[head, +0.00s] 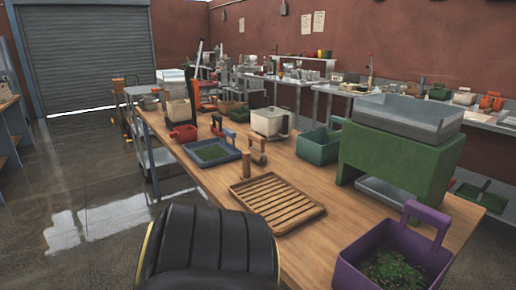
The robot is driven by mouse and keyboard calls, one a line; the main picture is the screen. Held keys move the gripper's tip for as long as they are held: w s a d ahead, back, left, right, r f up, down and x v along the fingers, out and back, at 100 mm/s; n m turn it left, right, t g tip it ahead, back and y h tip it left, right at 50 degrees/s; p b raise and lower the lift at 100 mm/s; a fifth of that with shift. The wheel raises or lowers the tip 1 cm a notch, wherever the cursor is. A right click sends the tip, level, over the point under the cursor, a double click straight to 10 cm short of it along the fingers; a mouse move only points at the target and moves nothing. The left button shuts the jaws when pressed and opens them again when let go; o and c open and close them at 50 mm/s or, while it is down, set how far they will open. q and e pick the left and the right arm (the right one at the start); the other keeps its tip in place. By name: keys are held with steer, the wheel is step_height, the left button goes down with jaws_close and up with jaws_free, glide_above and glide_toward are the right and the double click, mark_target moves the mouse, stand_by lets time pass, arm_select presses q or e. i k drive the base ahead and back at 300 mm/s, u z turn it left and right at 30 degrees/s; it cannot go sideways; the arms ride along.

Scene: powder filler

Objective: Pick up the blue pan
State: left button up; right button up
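The blue pan (219,162) is a shallow rectangular tray with a raised handle at its far right corner. It lies flat on the wooden table and holds dark green leafy matter. Its whole rim shows and nothing touches it from above. A wooden hand tool with a cylindrical grip stands close by its front right side. Neither of my grippers shows in the head view.
A slatted wooden tray (276,203) lies in front of the pan. A purple bin (392,247), a green powder filler (401,160), a teal bin (316,147), a white container (267,122) and a red pan (183,133) share the wooden table (335,224). Open floor (82,195) lies left.

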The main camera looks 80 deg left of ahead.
mark_target(211, 153)
steer(key=u, duration=3.2)
steer(key=i, duration=0.4)
